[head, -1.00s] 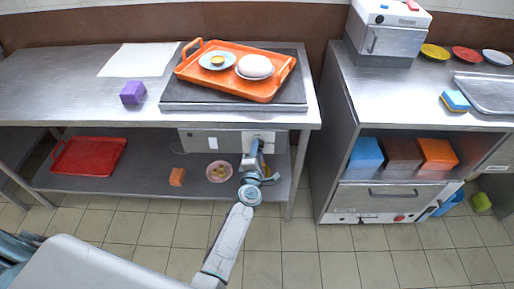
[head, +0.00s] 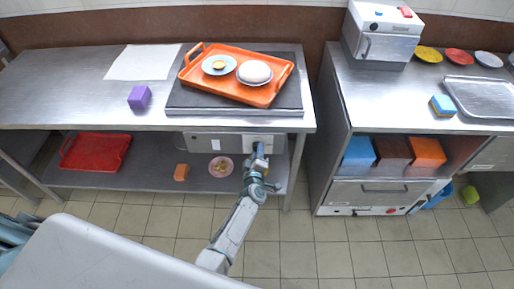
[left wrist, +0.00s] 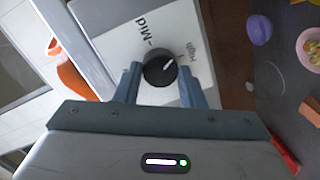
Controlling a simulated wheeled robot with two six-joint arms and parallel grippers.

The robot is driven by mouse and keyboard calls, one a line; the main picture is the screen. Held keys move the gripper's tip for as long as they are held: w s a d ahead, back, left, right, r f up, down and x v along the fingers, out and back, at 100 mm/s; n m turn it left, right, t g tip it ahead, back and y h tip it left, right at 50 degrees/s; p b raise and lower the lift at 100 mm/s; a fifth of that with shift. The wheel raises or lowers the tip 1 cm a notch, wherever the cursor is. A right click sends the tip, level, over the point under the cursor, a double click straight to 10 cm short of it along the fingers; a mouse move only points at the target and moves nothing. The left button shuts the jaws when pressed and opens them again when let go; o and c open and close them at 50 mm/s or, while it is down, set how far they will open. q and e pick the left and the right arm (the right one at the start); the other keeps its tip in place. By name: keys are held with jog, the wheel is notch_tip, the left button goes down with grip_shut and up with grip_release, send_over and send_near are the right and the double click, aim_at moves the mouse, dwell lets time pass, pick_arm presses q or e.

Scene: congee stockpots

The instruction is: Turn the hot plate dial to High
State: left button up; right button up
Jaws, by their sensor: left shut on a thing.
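The dial (left wrist: 152,74) is a round black knob with a white pointer line, on a pale panel (left wrist: 120,18) marked "Mid" and "High" in the left wrist view. The pointer slants up and right, towards the tick by "High". My left gripper (left wrist: 160,70) is shut on the dial, one finger on each side. In the head view my left gripper (head: 257,150) is at the right part of the panel (head: 200,143) below the counter edge, and it hides the dial. The dark hot plate top (head: 190,104) lies above. My right gripper is not in view.
An orange tray (head: 198,80) with a plate and a bowl sits on the hot plate. A purple block (head: 139,97) stands to its left. The lower shelf holds a red tray (head: 95,152), an orange block (head: 181,172) and a pink-rimmed plate (head: 221,167).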

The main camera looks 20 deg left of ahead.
pick_arm(q)
jog(key=shift+w+r+m+y+p, duration=0.1)
jog(key=shift+m+y+p, duration=0.1)
jog(key=shift+m+p, duration=0.95)
jog(key=shift+r+m+y+p, duration=0.1)
jog(key=shift+m+y+p, duration=0.1)
jog(key=shift+m+p, duration=0.95)
jog(key=shift+m, duration=0.4)
jog(key=o, duration=1)
jog(key=shift+f, duration=0.15)
jog(key=shift+d, duration=0.1)
jog(key=v, duration=1)
jog(key=shift+s+b, duration=0.35)
jog(key=shift+b, duration=0.05)
jog(key=shift+d, duration=0.1)
